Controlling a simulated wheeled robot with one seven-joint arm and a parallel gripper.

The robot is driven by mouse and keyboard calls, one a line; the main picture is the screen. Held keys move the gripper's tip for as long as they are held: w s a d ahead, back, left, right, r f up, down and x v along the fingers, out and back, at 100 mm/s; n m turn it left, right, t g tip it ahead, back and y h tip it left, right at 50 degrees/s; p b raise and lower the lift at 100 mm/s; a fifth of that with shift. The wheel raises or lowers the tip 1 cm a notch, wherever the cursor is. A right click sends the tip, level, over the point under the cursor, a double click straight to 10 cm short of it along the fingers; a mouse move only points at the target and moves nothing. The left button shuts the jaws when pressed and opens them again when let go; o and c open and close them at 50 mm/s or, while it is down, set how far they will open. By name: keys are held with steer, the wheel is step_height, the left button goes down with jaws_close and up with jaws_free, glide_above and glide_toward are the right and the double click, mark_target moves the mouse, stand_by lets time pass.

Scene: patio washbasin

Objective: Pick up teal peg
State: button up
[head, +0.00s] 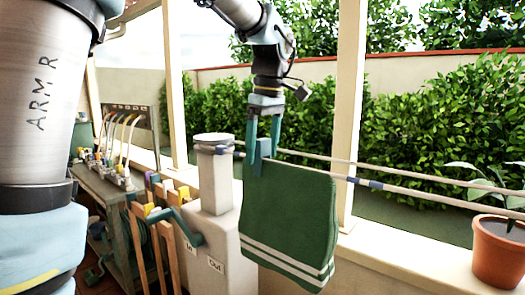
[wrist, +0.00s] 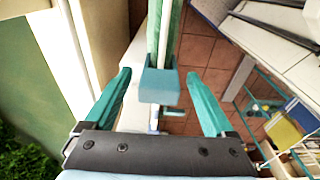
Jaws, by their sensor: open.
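The teal peg (head: 264,147) sits on a clothes line at the top edge of a green towel (head: 288,215) with white stripes. In the wrist view the peg (wrist: 159,85) shows as a small blue-teal block between my fingers, with a visible gap on each side. My gripper (head: 266,160) points down from above, with its two teal fingers straddling the peg. In the wrist view my gripper (wrist: 156,74) is open and holds nothing. The lower part of the peg is hard to make out against the towel.
Two lines (head: 400,186) run to the right, past a white post (head: 350,110). A pale pillar (head: 214,178) stands left of the towel. Wooden pegs or handles with coloured tops (head: 165,225) stand at lower left. A potted plant (head: 498,250) is at far right.

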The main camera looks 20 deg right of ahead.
jaws_close()
stand_by(0.7)
steer(key=shift+r, duration=0.1)
step_height(320, 180, up, 10)
steer(key=shift+f+b, duration=0.1)
steer(key=shift+b, duration=0.7)
